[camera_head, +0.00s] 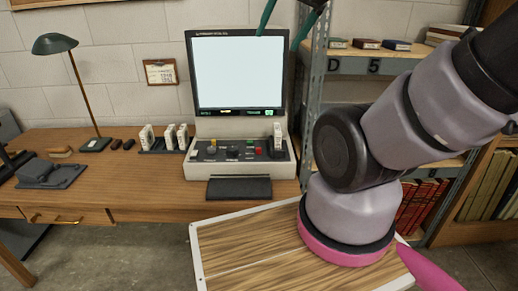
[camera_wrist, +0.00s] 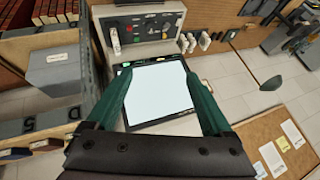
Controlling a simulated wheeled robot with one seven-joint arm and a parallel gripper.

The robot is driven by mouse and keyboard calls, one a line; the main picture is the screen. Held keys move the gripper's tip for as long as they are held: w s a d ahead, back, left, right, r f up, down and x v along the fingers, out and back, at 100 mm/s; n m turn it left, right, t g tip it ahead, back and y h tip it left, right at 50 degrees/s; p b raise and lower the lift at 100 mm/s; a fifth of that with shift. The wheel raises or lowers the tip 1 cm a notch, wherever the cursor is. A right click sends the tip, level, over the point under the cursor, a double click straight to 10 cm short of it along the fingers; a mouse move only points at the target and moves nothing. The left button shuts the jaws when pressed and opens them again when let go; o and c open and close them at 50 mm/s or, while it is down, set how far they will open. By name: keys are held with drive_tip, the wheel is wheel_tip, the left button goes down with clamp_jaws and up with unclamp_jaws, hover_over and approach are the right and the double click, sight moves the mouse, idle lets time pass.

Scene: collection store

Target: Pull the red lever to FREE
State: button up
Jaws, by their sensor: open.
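A microfilm-reader-like machine with a large lit screen (camera_head: 238,73) stands on the desk. Its control panel (camera_head: 205,171) is below the screen and carries small knobs and a small red control (camera_head: 259,150) right of centre; I cannot tell whether this is the lever, and no FREE label is readable. The panel also shows upside down in the wrist view (camera_wrist: 150,12). My gripper (camera_head: 276,40) is at the top of the head view, in front of the upper right of the screen. In the wrist view its green fingers (camera_wrist: 158,72) are spread, with nothing between them, over the screen.
A white upright piece (camera_head: 277,136) stands at the panel's right side. White boxes (camera_head: 146,137) and a green lamp (camera_head: 54,44) are on the desk to the left. A metal shelf (camera_head: 310,110) stands close on the right. A wood-grained board (camera_head: 240,258) lies in front.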

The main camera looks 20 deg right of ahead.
drive_tip(key=shift+w, duration=0.1)
drive_tip(key=c, duration=0.5)
drive_tip(key=shift+w, duration=0.35)
drive_tip(key=c, duration=0.5)
drive_tip(key=shift+g, duration=0.6)
drive_tip(key=w+f, duration=0.1)
drive_tip(key=w, duration=0.2)
drive_tip(key=w+d+f, duration=0.1)
drive_tip(key=w+f, duration=0.1)
drive_tip(key=w, duration=0.2)
drive_tip(key=w+f, duration=0.1)
drive_tip(key=w, duration=0.2)
drive_tip(key=shift+w+d+f, duration=0.15)
drive_tip(key=shift+w+f, duration=0.15)
drive_tip(key=shift+w, duration=0.1)
clamp_jaws()
drive_tip(key=w+d+f+h, duration=0.1)
drive_tip(key=w+f, duration=0.5)
drive_tip(key=f, duration=0.4)
drive_tip(key=w+d+f+g+h, duration=0.1)
drive_tip(key=w+f, duration=0.5)
drive_tip(key=f, duration=0.4)
drive_tip(key=w+d+f+g+h, duration=0.1)
drive_tip(key=w+d+f, duration=0.1)
drive_tip(key=w+f, duration=0.4)
wheel_tip(320, 180, down, 4)
drive_tip(key=shift+r+n, duration=0.1)
drive_tip(key=shift+n, duration=0.2)
drive_tip(key=shift+d, duration=0.1)
